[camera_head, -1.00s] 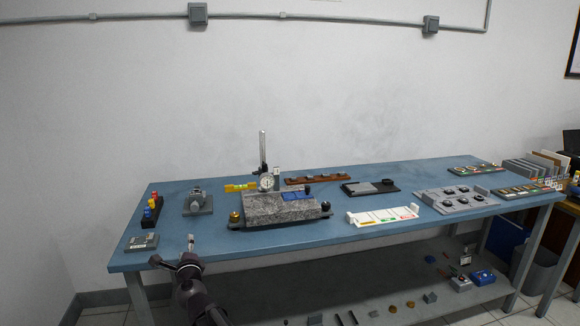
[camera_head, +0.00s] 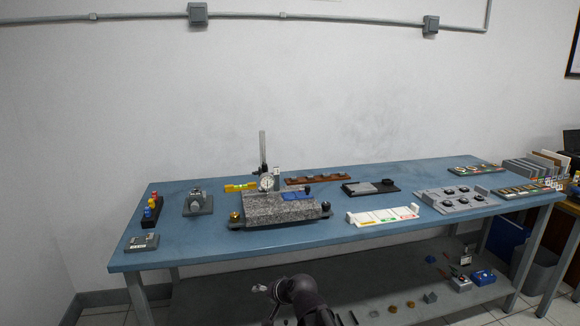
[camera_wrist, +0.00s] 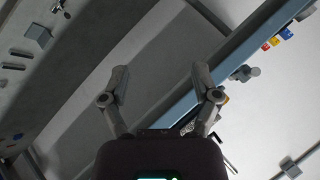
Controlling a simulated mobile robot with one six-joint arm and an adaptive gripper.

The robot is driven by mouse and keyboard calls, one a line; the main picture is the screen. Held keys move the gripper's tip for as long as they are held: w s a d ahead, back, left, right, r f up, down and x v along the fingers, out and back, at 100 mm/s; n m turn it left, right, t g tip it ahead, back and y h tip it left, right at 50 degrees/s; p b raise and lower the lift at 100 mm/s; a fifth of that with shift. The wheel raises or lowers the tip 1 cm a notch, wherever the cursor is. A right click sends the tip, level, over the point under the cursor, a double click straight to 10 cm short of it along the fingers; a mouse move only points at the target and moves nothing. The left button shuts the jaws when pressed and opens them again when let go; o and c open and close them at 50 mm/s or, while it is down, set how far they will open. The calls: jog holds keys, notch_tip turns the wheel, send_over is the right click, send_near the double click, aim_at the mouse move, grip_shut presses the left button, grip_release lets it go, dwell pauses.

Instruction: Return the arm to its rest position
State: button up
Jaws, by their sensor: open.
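My gripper (camera_wrist: 160,82) is open and empty in the wrist view, its two fingers spread wide apart. In the head view my arm is low in front of the bench, at the bottom middle, and the gripper end (camera_head: 261,289) shows only small and partly hidden by my arm. It is below the blue bench top (camera_head: 190,237) and clear of its front edge. The wrist view is tilted and shows the bench edge (camera_wrist: 240,45) and the lower shelf (camera_wrist: 130,60) beyond the fingers.
A granite plate (camera_head: 262,209) with a dial gauge (camera_head: 266,183) stands mid-bench. A white tray (camera_head: 365,217) lies near the front edge. The floor at the left front is clear.

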jog(key=s+d+f+n+g+h, duration=0.1)
jog(key=s+d+f+g+h, duration=0.1)
jog(key=s+d, duration=0.45)
jog(key=s+d+f+g+h, duration=0.2)
jog(key=s+d+g+h, duration=0.1)
jog(key=d, duration=0.7)
jog(key=s+d+f+n+g+h, duration=0.1)
jog(key=s+d+f+g+h, duration=0.1)
jog(key=s+d, duration=0.45)
notch_tip(320, 180, up, 21)
jog(key=w+d+p, duration=0.1)
jog(key=p, duration=2)
jog(key=shift+w+f, duration=0.2)
jog(key=shift+w, duration=0.15)
